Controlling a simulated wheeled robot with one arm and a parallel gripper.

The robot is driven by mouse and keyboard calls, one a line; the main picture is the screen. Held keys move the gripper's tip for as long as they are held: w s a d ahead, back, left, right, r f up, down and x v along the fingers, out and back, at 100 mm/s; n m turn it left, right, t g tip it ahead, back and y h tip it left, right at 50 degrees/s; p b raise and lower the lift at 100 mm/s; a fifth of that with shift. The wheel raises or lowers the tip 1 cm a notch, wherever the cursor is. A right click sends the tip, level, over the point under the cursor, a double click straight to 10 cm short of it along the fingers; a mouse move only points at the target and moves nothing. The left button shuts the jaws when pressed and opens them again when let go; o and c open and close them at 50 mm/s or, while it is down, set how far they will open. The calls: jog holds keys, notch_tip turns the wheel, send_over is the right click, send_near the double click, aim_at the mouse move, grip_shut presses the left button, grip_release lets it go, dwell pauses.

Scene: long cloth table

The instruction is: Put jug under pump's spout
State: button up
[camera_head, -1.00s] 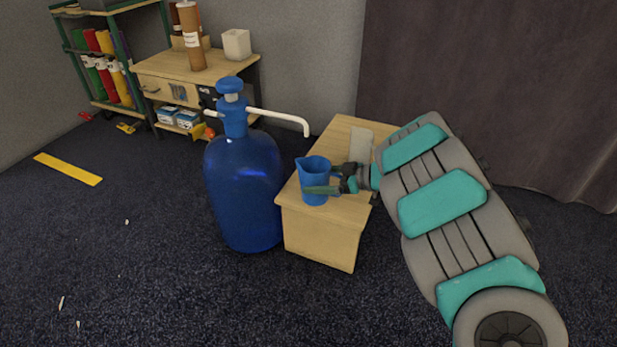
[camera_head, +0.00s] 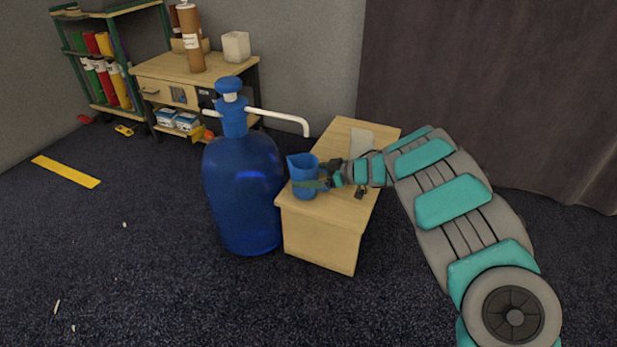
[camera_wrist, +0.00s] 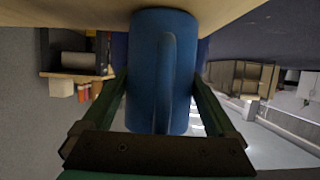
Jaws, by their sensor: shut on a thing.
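The blue jug (camera_head: 302,171) is upright at the near left corner of the small wooden table, below the level of the spout. My gripper (camera_head: 318,181) is shut around the jug's body from the right. In the wrist view the jug (camera_wrist: 148,75) fills the middle, its handle facing me between the two fingers of my gripper (camera_wrist: 165,100). The pump (camera_head: 233,112) sits on top of a large blue bottle (camera_head: 245,190) left of the table. Its white spout (camera_head: 280,118) reaches right and bends down, its tip above and slightly right of the jug in the picture. I cannot tell whether the jug touches the tabletop.
The small wooden table (camera_head: 325,240) has a pale flat item (camera_head: 361,139) toward its back. A wooden workbench (camera_head: 205,70) and a green shelf (camera_head: 100,55) stand behind on the left. A yellow strip (camera_head: 66,171) lies on the dark floor. A dark curtain hangs at the right.

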jog(key=o, duration=1)
jog(key=shift+o, duration=0.2)
jog(key=p+v, duration=0.2)
jog(key=v, duration=1)
